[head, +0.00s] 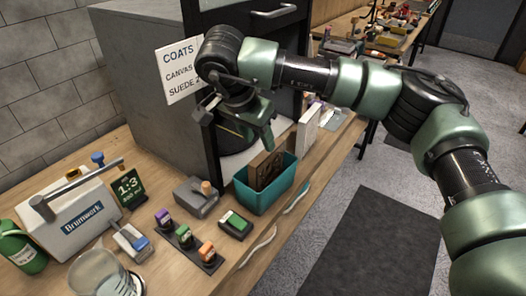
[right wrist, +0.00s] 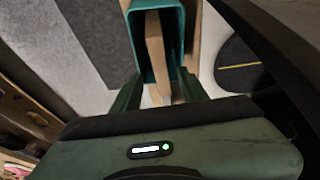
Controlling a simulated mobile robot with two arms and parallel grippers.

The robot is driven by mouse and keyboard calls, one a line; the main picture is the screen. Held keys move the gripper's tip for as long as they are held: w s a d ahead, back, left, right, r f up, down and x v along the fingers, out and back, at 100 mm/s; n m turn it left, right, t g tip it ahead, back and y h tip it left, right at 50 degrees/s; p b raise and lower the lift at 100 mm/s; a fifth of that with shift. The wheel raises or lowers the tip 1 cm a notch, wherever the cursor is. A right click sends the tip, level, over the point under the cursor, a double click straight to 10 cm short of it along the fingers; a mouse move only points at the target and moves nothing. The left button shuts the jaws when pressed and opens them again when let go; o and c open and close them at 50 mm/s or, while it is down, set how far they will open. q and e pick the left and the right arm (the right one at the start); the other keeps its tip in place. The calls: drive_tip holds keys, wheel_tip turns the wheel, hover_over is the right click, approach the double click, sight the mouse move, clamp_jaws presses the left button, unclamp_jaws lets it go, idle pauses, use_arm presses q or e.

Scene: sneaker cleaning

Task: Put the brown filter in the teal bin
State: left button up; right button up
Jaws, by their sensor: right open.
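The brown filter (head: 266,168) stands upright and slightly tilted inside the teal bin (head: 268,200), its upper part above the rim. In the right wrist view the filter (right wrist: 154,45) shows as a tan strip between the walls of the teal bin (right wrist: 133,42). My right gripper (head: 254,134) is above the bin and filter, pointing down. In the right wrist view its fingers (right wrist: 157,95) are spread apart with nothing held between them. The filter's lower part is hidden by the bin. My left gripper is not in view.
A white panel (head: 308,128) stands behind the bin. A dark cabinet (head: 150,85) with a sign (head: 180,70) is close beside my right gripper. A green-topped block (head: 235,223), a grey block (head: 196,197) and a rack of small bottles (head: 187,243) lie left of the bin.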

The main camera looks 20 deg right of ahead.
drive_tip(key=shift+v, duration=1.35)
